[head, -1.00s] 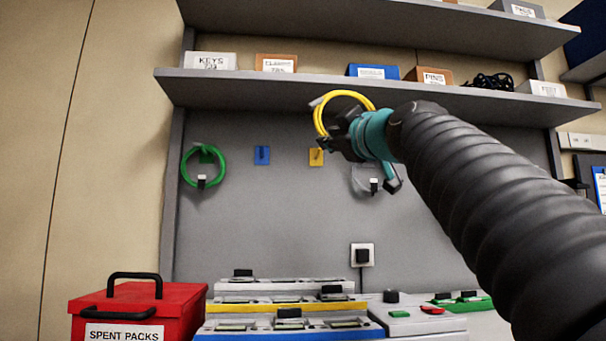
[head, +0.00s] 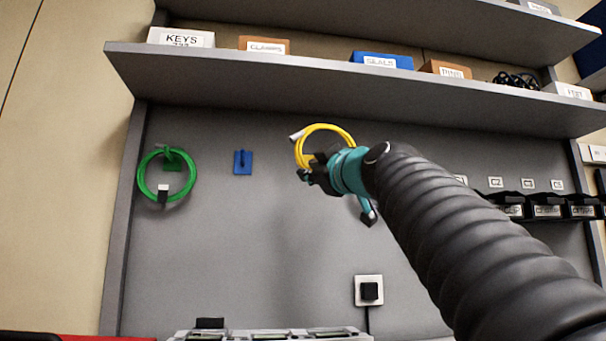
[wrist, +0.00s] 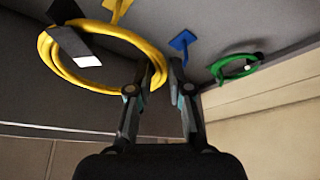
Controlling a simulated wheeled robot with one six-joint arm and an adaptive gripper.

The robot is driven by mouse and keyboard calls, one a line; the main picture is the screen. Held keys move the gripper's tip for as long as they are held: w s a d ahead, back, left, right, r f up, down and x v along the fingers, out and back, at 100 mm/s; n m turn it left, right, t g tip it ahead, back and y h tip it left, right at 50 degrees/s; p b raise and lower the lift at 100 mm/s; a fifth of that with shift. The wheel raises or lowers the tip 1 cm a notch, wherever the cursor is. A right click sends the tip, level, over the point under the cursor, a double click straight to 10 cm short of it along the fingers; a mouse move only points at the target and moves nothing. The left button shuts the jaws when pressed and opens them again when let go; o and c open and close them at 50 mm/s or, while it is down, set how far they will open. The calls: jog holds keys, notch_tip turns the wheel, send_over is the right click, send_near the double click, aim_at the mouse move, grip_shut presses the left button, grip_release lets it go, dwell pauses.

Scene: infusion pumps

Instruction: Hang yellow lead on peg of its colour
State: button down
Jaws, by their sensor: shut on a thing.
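The yellow lead (head: 326,127) is a coiled loop with a grey-and-white plug. My gripper (head: 316,174) is shut on the loop's rim, which also shows in the wrist view (wrist: 62,72). The yellow peg (wrist: 116,8) stands on the grey back panel. In the wrist view it shows just outside the loop's upper edge, not through the ring. In the head view the yellow lead and my gripper cover most of the peg. How far the loop is from the panel, I cannot tell.
A blue peg (head: 243,162) is bare, left of the yellow lead. A green lead (head: 145,184) hangs on the green peg (head: 173,160). A shelf (head: 300,82) with labelled boxes juts out above. A socket with a black plug (head: 369,291) is below.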

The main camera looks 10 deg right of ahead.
jog(key=shift+w+f+p, duration=0.35)
jog(key=shift+w+p, duration=0.2)
jog(key=shift+w, duration=1.65)
jog(key=shift+w+f+p, duration=0.4)
jog(key=shift+w+p, duration=0.15)
jog(key=shift+w, duration=1.6)
jog(key=shift+w+f+p, duration=0.35)
jog(key=shift+w+p, duration=0.2)
jog(key=shift+w, duration=1.65)
jog(key=c, duration=1)
grip_release()
jog(key=shift+f, duration=0.1)
jog(key=v, duration=1.2)
